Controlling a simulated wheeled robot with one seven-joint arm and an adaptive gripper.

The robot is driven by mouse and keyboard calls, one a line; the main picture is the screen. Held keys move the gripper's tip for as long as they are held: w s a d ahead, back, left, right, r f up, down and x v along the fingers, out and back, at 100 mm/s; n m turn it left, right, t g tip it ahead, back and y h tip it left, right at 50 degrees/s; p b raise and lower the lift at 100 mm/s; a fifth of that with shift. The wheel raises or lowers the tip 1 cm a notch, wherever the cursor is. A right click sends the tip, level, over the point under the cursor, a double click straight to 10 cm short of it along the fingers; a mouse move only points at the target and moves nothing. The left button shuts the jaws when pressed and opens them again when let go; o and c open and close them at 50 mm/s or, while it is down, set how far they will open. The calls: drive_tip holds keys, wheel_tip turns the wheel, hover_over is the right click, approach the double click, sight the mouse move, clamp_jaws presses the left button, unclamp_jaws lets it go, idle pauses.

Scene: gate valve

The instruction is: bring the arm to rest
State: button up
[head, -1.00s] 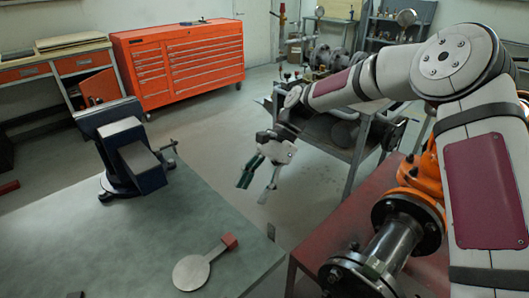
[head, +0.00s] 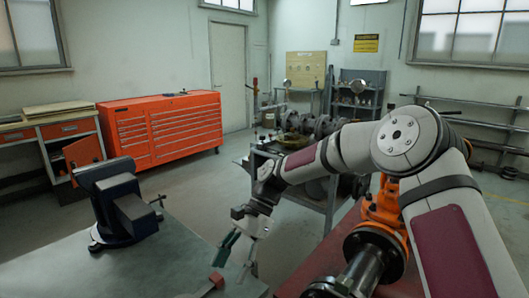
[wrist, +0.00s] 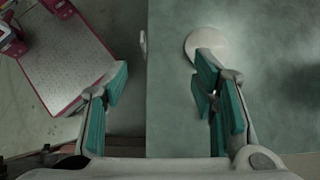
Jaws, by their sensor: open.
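My arm reaches left across the head view from the right side, bent at the elbow. My gripper (head: 240,257) hangs from its end with green-padded fingers, apart and pointing down, near the green workbench's right edge. In the wrist view my gripper (wrist: 160,85) is open, with nothing between the fingers. The bench edge runs below the gap. An orange and grey flanged pipe valve (head: 366,258) stands at the lower right, beside my arm and partly cut off by the frame.
The green workbench (head: 180,262) carries a dark blue vise (head: 120,205) and a pale disc (wrist: 203,42) with a red-ended handle (head: 214,281). A red-topped table (head: 318,262) bears the valve. An orange tool chest (head: 160,130) stands behind. Floor shows between bench and table.

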drive_tip(key=s+d+r+n+t+h+p, duration=0.1)
drive_tip(key=s+d+r+n+t+h, duration=0.2)
drive_tip(key=s+d+r, duration=0.4)
drive_tip(key=s+d+r+n+t+h+p, duration=0.1)
drive_tip(key=s+d+r+n+t+h, duration=0.15)
drive_tip(key=s+d+r, duration=0.5)
drive_tip(key=s+d+r+n+t, duration=0.1)
drive_tip(key=s+d+r+t, duration=0.1)
drive_tip(key=s+d, duration=0.4)
drive_tip(key=s+d+r+n+t, duration=0.1)
drive_tip(key=s+d+r+t, duration=0.2)
drive_tip(key=s+d, duration=0.3)
drive_tip(key=shift+s+d+n+p, duration=0.3)
drive_tip(key=shift+s+n+p, duration=0.05)
drive_tip(key=shift+s, duration=0.4)
